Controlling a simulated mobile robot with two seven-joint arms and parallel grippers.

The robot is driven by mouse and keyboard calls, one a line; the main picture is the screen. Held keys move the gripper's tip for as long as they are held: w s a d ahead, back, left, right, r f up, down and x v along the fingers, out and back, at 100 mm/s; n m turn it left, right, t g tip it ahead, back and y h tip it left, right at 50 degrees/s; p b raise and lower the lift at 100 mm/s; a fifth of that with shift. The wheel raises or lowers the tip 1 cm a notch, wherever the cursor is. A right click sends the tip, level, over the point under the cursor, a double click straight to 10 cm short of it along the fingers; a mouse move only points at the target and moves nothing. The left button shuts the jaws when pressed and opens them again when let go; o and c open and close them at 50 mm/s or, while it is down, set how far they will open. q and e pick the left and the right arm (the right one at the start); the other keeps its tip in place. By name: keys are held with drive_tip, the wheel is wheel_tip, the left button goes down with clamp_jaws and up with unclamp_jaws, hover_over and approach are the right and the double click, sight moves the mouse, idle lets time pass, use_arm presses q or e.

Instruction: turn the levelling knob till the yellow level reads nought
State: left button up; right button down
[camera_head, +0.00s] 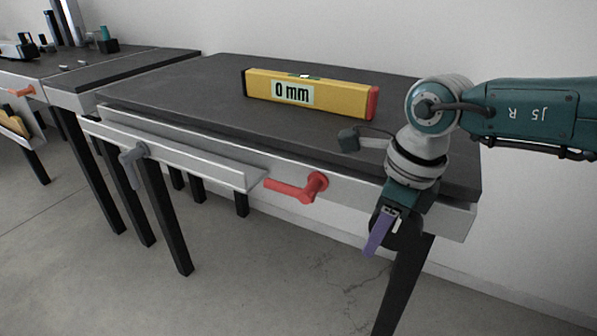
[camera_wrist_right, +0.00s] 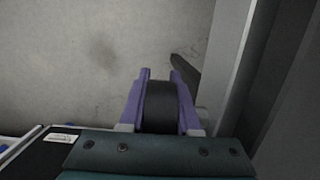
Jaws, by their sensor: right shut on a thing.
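The yellow level (camera_head: 350,97) lies on the dark tabletop towards the back, with a red end at its right. Its display reads "0 mm". My right gripper (camera_head: 379,234) is at the table's front right corner, below the edge, with its purple fingers pointing down. It is shut on the black levelling knob (camera_head: 411,236). In the right wrist view the dark knob (camera_wrist_right: 161,108) sits between the two purple fingers (camera_wrist_right: 159,80). Part of the knob is hidden by the gripper in the head view. My left gripper is not in view.
The dark table (camera_head: 190,85) has a red handle (camera_head: 298,187) and a grey handle (camera_head: 133,153) on its front. A table leg (camera_head: 402,285) stands below the knob. A second bench (camera_head: 130,69) with several items is at the left. Much of the tabletop is clear.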

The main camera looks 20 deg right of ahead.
drive_tip(key=shift+s+d+f+g, duration=0.1)
drive_tip(key=shift+f+g, duration=0.05)
drive_tip(key=shift+g, duration=0.15)
drive_tip(key=shift+h, duration=0.3)
drive_tip(key=c, duration=0.6)
unclamp_jaws()
drive_tip(key=shift+r, duration=0.5)
drive_tip(key=r+p, duration=0.1)
drive_tip(key=r, duration=0.1)
drive_tip(key=r+p, duration=0.1)
drive_tip(key=r, duration=0.2)
drive_tip(key=r+p, duration=0.1)
drive_tip(key=r, duration=0.1)
drive_tip(key=shift+s+d+r, duration=0.3)
drive_tip(key=shift+r, duration=0.05)
drive_tip(key=shift+r+p, duration=0.3)
drive_tip(key=shift+r, duration=0.3)
